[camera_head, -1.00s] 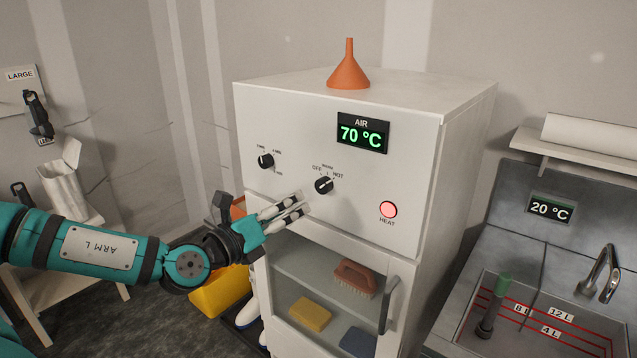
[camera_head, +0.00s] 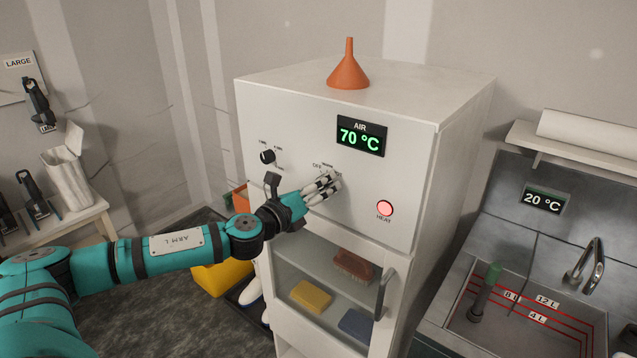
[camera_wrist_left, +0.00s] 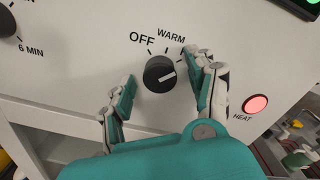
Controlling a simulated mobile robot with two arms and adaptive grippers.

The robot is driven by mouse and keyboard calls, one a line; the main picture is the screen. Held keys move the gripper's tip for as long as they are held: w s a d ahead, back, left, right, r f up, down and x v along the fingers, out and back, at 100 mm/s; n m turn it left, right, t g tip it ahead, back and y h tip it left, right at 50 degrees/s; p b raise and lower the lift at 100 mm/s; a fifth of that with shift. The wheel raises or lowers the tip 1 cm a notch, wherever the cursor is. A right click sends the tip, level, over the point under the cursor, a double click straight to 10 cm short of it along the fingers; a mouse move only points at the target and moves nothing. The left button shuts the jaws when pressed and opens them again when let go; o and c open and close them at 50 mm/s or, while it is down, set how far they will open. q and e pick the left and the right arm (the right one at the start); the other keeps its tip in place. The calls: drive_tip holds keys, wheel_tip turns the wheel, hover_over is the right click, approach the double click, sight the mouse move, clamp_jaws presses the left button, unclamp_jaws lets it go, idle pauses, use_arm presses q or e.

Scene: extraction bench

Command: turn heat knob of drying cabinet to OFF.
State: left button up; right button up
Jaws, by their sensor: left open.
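The heat knob (camera_wrist_left: 159,73) is black and round with a white pointer line, on the white front of the drying cabinet (camera_head: 290,120). In the left wrist view its pointer aims right and slightly up, past WARM, toward where a finger covers the HOT label. The OFF label is at its upper left. My left gripper (camera_head: 326,186) is at the panel and hides the knob in the head view. In the wrist view the open left gripper (camera_wrist_left: 161,74) has its fingers on either side of the knob, apparently not pressed on it. My right gripper is out of view.
A second black knob (camera_head: 267,157) is to the left. The round red HEAT lamp (camera_head: 385,208) is lit at the right. The display (camera_head: 361,136) reads 70 °C. An orange funnel (camera_head: 348,68) stands on top. The cabinet door handle (camera_head: 384,293) sticks out below.

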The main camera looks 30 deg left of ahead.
use_arm(q)
drive_tip(key=c, duration=1.1)
drive_tip(key=shift+c, duration=0.2)
drive_tip(key=shift+n, duration=0.3)
drive_tip(key=n, duration=1.7)
drive_tip(key=shift+b, duration=0.4)
drive_tip(key=shift+n, duration=0.3)
